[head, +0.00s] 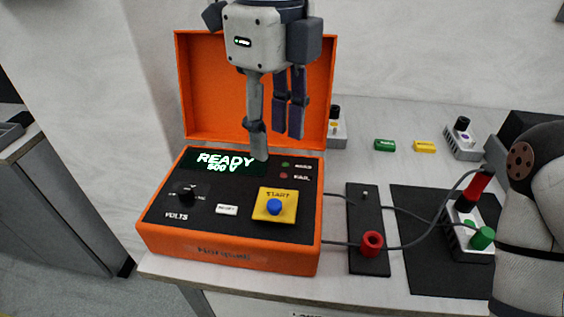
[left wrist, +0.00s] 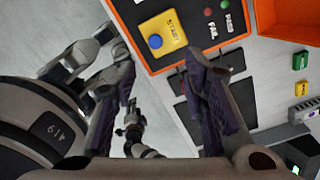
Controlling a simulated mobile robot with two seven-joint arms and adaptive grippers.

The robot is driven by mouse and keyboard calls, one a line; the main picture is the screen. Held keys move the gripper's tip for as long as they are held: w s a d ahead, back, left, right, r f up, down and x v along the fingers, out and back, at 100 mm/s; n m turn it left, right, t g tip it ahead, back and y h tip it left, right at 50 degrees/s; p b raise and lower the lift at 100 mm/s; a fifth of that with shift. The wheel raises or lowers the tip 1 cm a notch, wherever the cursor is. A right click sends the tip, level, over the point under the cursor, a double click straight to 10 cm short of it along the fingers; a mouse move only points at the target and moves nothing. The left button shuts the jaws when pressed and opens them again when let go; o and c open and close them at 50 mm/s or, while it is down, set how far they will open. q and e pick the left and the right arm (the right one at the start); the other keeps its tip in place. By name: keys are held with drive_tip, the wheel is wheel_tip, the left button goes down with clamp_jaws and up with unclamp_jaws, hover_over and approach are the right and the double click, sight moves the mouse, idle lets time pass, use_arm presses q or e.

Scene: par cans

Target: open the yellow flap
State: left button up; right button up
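The yellow flap (head: 275,205) is a square plate marked START on the orange tester's top panel. It lies flat, with a round blue button (head: 274,207) at its middle. It also shows in the left wrist view (left wrist: 172,28). My left gripper (head: 278,145) hangs above the panel, behind the flap and in front of the raised lid. Its fingers (left wrist: 160,70) are apart with nothing between them, and it does not touch the flap. My right arm is at the right edge; its gripper is not clear there.
The orange tester (head: 228,252) stands on a pale bench with its lid (head: 205,85) up and READY on its display (head: 224,161). Right of it are a black strip with a red socket (head: 371,242), cables, a dark mat (head: 425,270) and a white terminal box (head: 466,240).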

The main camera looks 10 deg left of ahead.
sight(274, 204)
use_arm(q)
drive_tip(key=f, duration=0.8)
drive_tip(key=s+f, duration=0.1)
drive_tip(key=f, duration=0.2)
drive_tip(key=shift+f, duration=0.4)
clamp_jaws()
